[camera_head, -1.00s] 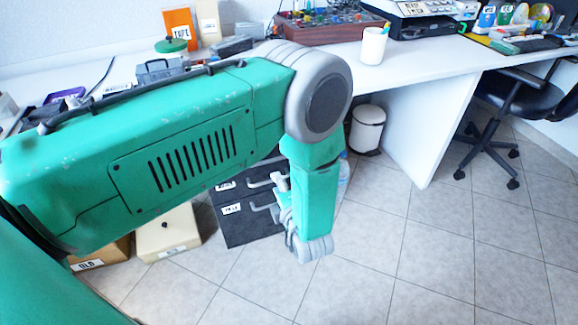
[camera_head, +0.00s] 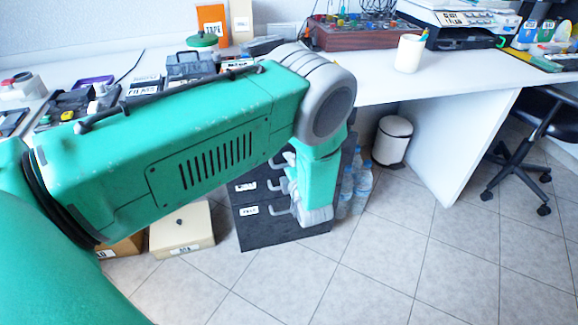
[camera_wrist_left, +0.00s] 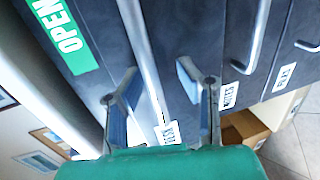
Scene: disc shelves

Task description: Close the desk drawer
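The dark desk drawer cabinet (camera_head: 262,233) stands under the desk, with labelled fronts and grey bar handles. In the head view my left arm covers its upper part, and my left gripper (camera_head: 286,183) shows only partly beside the handles. In the left wrist view the gripper (camera_wrist_left: 157,75) has its two fingers spread, one on each side of a long light drawer handle (camera_wrist_left: 143,50). Whether they touch it I cannot tell. A green OPEN label (camera_wrist_left: 62,35) is on the dark surface to the left. How far any drawer stands out is unclear. My right gripper is out of view.
Water bottles (camera_head: 361,187) stand right of the cabinet and a white bin (camera_head: 392,142) behind them. A cream box (camera_head: 182,230) and a brown box sit on the floor to the left. The white desk (camera_head: 440,78) is above. Tiled floor in front is clear.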

